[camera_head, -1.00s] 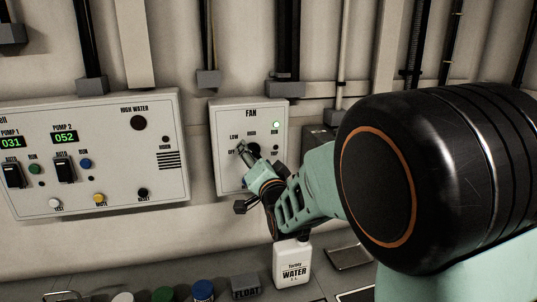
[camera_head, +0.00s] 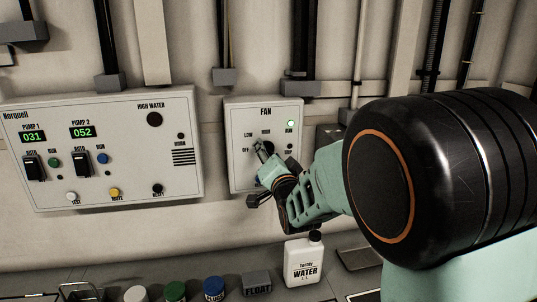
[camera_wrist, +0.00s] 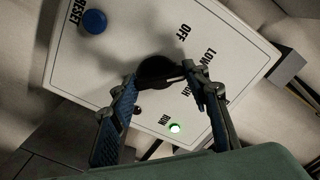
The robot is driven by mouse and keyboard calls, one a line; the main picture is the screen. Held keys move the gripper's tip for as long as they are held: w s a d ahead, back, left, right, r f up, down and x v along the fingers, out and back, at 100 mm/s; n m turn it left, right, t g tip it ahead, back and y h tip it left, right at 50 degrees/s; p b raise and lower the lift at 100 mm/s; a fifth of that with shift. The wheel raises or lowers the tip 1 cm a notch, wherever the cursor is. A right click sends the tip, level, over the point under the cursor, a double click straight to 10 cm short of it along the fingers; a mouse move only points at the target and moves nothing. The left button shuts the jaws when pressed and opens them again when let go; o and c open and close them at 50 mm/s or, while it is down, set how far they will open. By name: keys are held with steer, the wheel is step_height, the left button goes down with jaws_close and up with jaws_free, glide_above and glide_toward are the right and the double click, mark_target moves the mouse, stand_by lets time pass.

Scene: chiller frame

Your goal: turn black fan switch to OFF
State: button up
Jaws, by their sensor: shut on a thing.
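The black fan switch (camera_wrist: 155,72) is a round knob on the white FAN panel (camera_head: 240,177). It sits between the two fingers of my gripper (camera_wrist: 159,72) in the wrist view, and the gripper is shut on it. The OFF and LOW labels are above and right of the knob there; a finger partly covers the third label. In the head view my gripper (camera_head: 262,152) covers most of the knob. A green RUN light (camera_head: 290,124) is lit on the panel.
A blue RESET button (camera_wrist: 94,21) is beside the knob. The pump panel (camera_head: 100,195) hangs left of the FAN panel. Below, a ledge holds a white water bottle (camera_head: 304,262), a grey FLOAT block (camera_head: 257,284) and several capped containers.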

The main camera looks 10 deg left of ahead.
steer(key=shift+f+b, duration=0.1)
steer(key=shift+b, duration=0.25)
steer(key=n+b, duration=0.8)
steer(key=b, duration=0.1)
steer(key=shift+n, duration=0.4)
steer(key=o, duration=1.2)
steer(key=shift+c, duration=0.2)
steer(key=v, duration=0.7)
steer(key=shift+s, duration=0.25)
